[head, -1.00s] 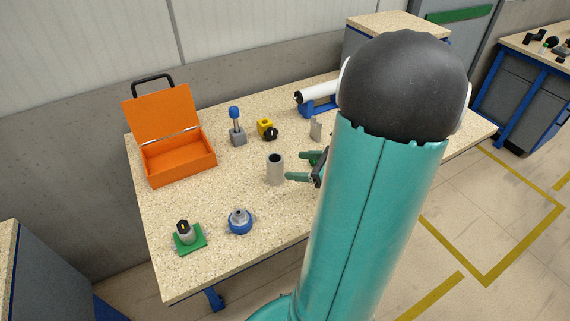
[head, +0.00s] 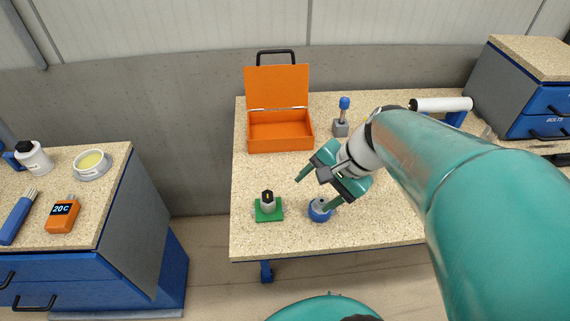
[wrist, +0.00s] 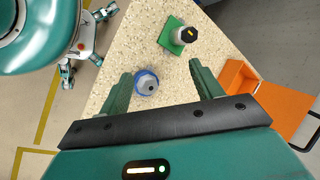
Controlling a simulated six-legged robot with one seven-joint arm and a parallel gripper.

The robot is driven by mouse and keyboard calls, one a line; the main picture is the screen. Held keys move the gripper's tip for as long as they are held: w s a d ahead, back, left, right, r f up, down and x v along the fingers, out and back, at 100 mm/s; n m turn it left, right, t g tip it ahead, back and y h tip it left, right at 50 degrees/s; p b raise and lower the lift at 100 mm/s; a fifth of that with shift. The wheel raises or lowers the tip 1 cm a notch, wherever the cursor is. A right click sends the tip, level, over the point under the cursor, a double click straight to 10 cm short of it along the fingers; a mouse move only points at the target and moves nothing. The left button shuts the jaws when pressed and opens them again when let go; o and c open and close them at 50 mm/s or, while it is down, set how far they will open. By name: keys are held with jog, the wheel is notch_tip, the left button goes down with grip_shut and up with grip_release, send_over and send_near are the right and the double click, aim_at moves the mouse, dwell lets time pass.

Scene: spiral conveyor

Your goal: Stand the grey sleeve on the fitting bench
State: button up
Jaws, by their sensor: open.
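The grey sleeve is not visible in either current view; my arm covers the part of the bench where it stood earlier. The speckled bench (head: 245,235) carries a blue round fitting (head: 320,209) with a grey centre. To its left is a green plate (head: 270,216) with a grey, black-topped part. My gripper (head: 318,190) is open and empty above the bench, near these two. In the wrist view, the blue fitting (wrist: 146,81) shows between the open fingers (wrist: 160,70), nearer the left one. The green plate (wrist: 171,37) lies beyond the fingertips.
An open orange box (head: 280,143) stands at the back left of the bench. A blue-topped post (head: 341,118) and a white roll (head: 441,104) are farther right. A side bench (head: 105,200) with a bottle and tools is at left.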

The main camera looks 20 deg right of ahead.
jog(key=s+a+r+n+t+h, duration=0.2)
jog(key=a+r+n+h, duration=0.2)
jog(key=n, duration=0.8)
notch_tip(320, 180, up, 2)
jog(key=shift+s+a+r+h, duration=0.25)
jog(key=shift+a+h, duration=0.05)
jog(key=shift+a, duration=0.85)
